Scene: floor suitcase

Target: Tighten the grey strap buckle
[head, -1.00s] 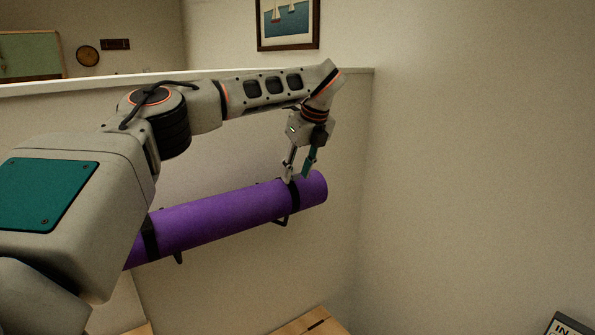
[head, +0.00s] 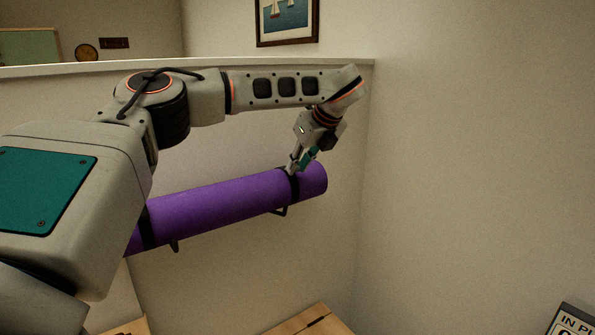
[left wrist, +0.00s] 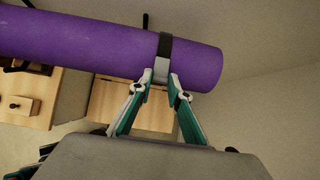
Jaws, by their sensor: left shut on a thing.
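A rolled purple mat (head: 220,203) hangs level along the wall on black hooks. A black strap (head: 294,188) goes around it near its right end, and it also shows in the left wrist view (left wrist: 165,45). The grey buckle (left wrist: 161,68) is on this strap, at the fingertips. My left gripper (head: 294,171) is at the top of the mat near the right end. In the left wrist view, its fingertips (left wrist: 161,82) are on either side of the buckle, shut on it. In the head view the fingers mostly hide the buckle. My right gripper is not in view.
A wall bracket (head: 281,211) is under the mat near the strap. Wooden furniture (head: 312,322) stands low below the mat. A framed picture (head: 287,18) hangs above the ledge (head: 230,66). A sign (head: 572,322) is at the bottom right. Space right of the mat is clear.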

